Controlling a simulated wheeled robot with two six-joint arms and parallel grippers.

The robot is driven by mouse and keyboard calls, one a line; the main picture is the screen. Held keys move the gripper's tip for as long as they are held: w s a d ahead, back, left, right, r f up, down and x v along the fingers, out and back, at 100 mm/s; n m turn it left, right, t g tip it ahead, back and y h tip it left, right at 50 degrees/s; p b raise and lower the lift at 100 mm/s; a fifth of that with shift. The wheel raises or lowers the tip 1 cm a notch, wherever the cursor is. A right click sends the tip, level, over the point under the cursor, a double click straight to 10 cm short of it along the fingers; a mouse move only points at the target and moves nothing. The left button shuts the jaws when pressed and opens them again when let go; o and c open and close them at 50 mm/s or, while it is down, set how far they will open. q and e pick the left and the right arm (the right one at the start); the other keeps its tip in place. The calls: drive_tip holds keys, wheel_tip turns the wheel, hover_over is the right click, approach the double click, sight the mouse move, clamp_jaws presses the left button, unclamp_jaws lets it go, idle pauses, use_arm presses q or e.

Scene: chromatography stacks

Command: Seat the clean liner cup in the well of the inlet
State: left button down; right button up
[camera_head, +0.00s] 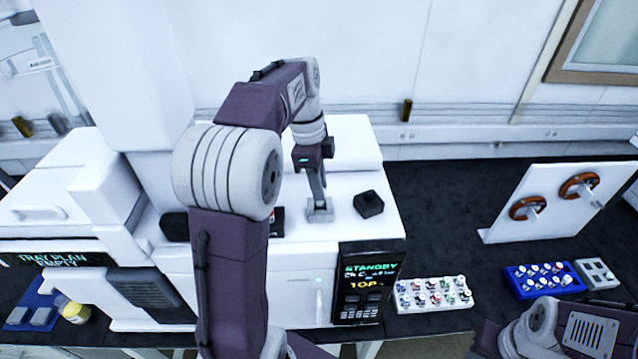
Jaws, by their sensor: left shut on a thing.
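My left gripper (319,211) points down at the top of the white instrument (308,258), to the left of a small black block (368,204). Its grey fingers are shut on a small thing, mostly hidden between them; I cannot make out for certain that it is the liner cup. The inlet's well is not visible; the gripper and arm cover part of the instrument top. I cannot tell whether the held thing touches the surface. My right arm shows at the lower right, but its gripper is not in view.
A display panel (368,283) reads STANDBY. A white rack of vials (433,308) stands on the dark bench, with a blue vial rack (543,293) and a grey tray (594,287) farther right. A white upright panel (530,222) carries two brown rings. Open bench lies between instrument and panel.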

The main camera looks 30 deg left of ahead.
use_arm(q)
drive_tip(key=shift+f+b, duration=0.6)
drive_tip(key=shift+f, duration=0.35)
drive_tip(key=shift+f, duration=0.15)
drive_tip(key=shift+w+f, duration=0.1)
drive_tip(key=shift+f, duration=0.3)
drive_tip(key=c, duration=1.2)
unclamp_jaws()
drive_tip(key=shift+o, duration=0.3)
drive_tip(key=o, duration=0.3)
drive_tip(key=shift+o, duration=0.2)
drive_tip(key=shift+r, duration=0.15)
wheel_tip(320, 180, up, 7)
drive_tip(key=p, duration=0.6)
drive_tip(key=shift+p, duration=0.35)
